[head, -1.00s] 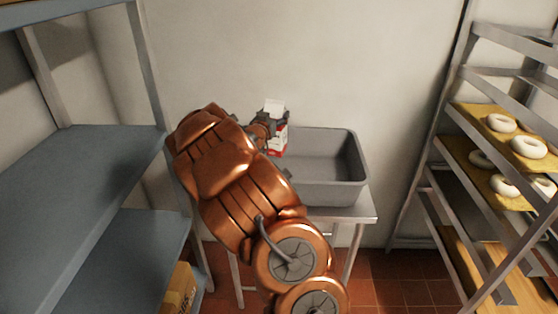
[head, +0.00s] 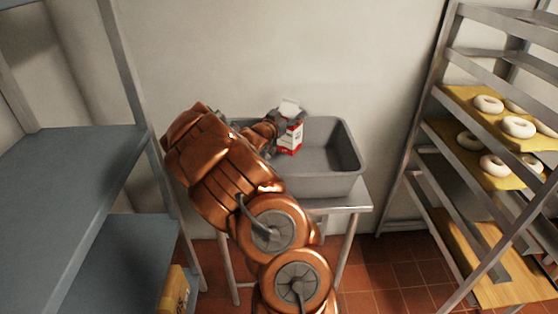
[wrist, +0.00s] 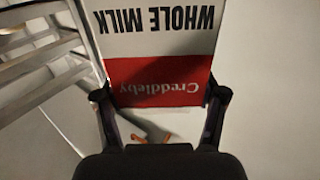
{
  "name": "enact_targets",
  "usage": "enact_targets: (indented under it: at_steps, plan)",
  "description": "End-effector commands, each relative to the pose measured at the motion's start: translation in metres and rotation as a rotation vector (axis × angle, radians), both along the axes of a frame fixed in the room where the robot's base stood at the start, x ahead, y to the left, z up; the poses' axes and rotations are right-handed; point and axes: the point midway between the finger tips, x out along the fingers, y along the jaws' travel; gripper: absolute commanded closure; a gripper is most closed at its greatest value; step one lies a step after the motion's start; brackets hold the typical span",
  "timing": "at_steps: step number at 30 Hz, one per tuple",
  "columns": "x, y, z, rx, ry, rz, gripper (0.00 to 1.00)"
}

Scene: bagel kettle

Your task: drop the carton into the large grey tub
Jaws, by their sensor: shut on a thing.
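The carton (head: 291,138) is white and red. In the wrist view the carton (wrist: 158,50) fills the upper middle, with "WHOLE MILK" and "Creddieby" printed upside down. My gripper (head: 287,118) is shut on it, with one finger at each side in the wrist view (wrist: 160,98). The large grey tub (head: 345,180) stands on a small metal table. In the head view the carton appears over the left part of the tub's opening. Its exact height above the tub floor is hard to tell. My copper arm hides the tub's left end.
The metal table (head: 350,197) stands against the wall. A grey shelf unit (head: 75,185) is close on the left, with a yellow box (head: 175,290) low down. On the right, a rack (head: 425,135) holds boards of bagels (head: 518,127). The right part of the tub is empty.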

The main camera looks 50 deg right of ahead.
Motion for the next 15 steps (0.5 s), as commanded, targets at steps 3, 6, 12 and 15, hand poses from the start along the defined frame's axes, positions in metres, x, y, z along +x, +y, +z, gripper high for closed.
enact_targets:
  at_steps: [3,6,12,15]
  plan:
    - [0.001,0.000,-0.012,-0.004,0.000,0.001,0.99]
    - [0.001,0.001,-0.021,-0.005,0.001,0.002,0.99]
    - [0.002,0.001,-0.032,-0.005,-0.002,0.003,0.99]
    - [0.002,0.001,-0.034,-0.005,-0.002,0.003,0.99]
